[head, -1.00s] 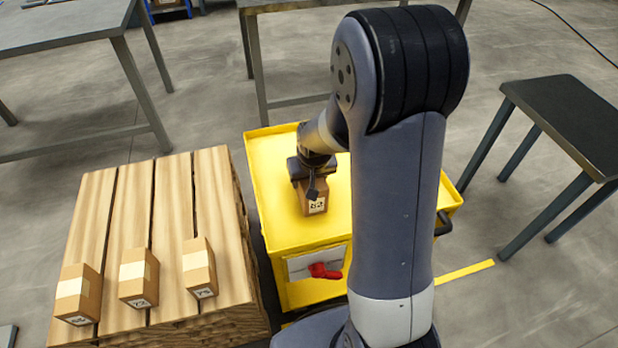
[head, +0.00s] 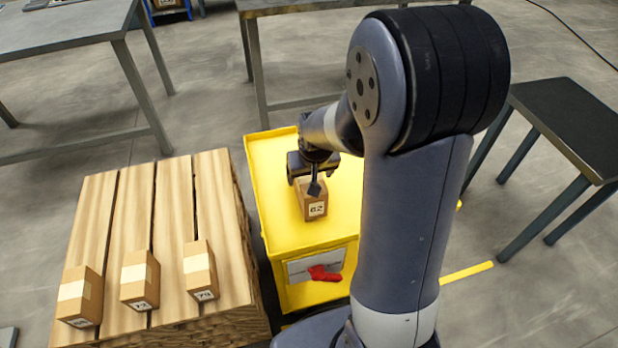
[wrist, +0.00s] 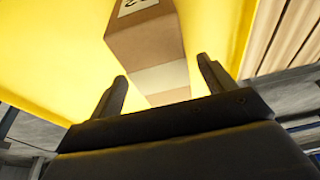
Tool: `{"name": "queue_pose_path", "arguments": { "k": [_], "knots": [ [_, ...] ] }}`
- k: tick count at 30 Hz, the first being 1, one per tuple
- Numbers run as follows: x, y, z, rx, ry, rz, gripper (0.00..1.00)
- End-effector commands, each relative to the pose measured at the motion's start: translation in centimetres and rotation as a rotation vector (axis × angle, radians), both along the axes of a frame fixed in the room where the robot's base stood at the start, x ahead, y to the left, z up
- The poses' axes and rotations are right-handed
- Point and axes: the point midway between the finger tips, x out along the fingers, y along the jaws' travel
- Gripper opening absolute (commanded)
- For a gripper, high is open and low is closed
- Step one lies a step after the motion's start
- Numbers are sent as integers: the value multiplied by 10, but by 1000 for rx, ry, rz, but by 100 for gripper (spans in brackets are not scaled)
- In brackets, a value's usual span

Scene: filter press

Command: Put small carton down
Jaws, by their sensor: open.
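The small carton (head: 313,203), brown with a white label reading 62, stands on the yellow cart top (head: 270,185) in the head view. My gripper (head: 314,184) is just above and behind it in that view, and partly covers its top. In the wrist view the carton (wrist: 147,45) lies beyond the two fingers, with a pale tape band across it. My gripper (wrist: 162,82) is open there, its fingers apart with the near end of the carton between or just past them. I cannot tell the exact depth.
A wooden pallet (head: 165,195) on the left holds three similar cartons (head: 140,280). A red item (head: 324,273) shows on the cart's front. Grey tables (head: 60,30) stand behind, and a dark table (head: 565,125) stands at right. Free yellow surface surrounds the carton.

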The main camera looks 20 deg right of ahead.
Motion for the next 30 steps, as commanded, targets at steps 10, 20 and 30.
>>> {"name": "queue_pose_path", "arguments": {
  "k": [10, 20, 30],
  "knots": [
    [-18, 0, 60, 0, -1, 0, 78],
    [-23, 0, 71, 0, 2, 0, 78],
    [-23, 0, 71, 0, 2, 0, 78]
  ]
}}
